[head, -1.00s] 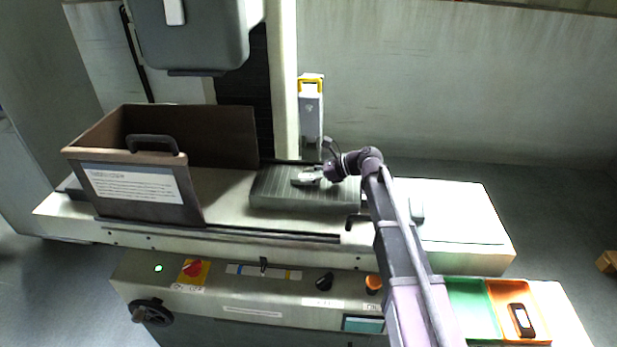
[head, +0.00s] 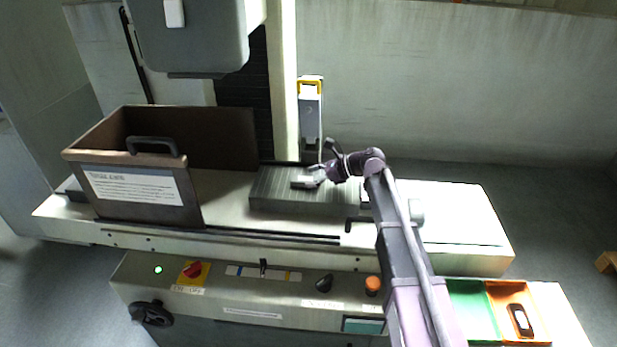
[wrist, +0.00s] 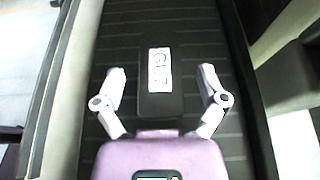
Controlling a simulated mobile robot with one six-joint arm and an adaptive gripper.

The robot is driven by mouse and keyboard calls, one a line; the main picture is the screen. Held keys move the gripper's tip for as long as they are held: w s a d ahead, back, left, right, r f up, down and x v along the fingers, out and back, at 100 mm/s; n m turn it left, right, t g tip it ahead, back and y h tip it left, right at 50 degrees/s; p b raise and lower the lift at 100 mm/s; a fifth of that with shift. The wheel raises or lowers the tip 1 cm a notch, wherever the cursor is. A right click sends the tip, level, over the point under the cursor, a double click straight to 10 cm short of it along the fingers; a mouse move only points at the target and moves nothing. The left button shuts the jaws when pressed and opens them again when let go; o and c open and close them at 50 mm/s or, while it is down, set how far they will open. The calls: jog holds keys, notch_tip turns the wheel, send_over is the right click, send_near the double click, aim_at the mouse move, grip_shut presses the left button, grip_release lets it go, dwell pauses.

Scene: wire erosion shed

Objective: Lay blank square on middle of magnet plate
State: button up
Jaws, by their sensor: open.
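The blank (wrist: 160,104) is a dark oblong block with a white marked label on top. It lies on the magnet plate (wrist: 118,45), about midway between the plate's long edges and roughly parallel to them in the wrist view. My gripper (wrist: 162,72) is open, with one finger on each side of the blank and a visible gap at both. In the head view my gripper (head: 306,181) is low over the middle of the ribbed grey magnet plate (head: 270,190). The blank is small there and partly hidden by the fingers.
A brown open-topped bin (head: 150,195) with a notice stands left of the plate. A grey machine head (head: 195,40) hangs above left. The control panel (head: 240,285) is in front. Green (head: 472,310) and orange (head: 505,292) trays sit front right. The bed right of the plate has free room.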

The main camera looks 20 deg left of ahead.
jog(key=p+v, duration=0.4)
jog(key=v, duration=0.7)
jog(key=shift+d, duration=0.15)
dwell(0.4)
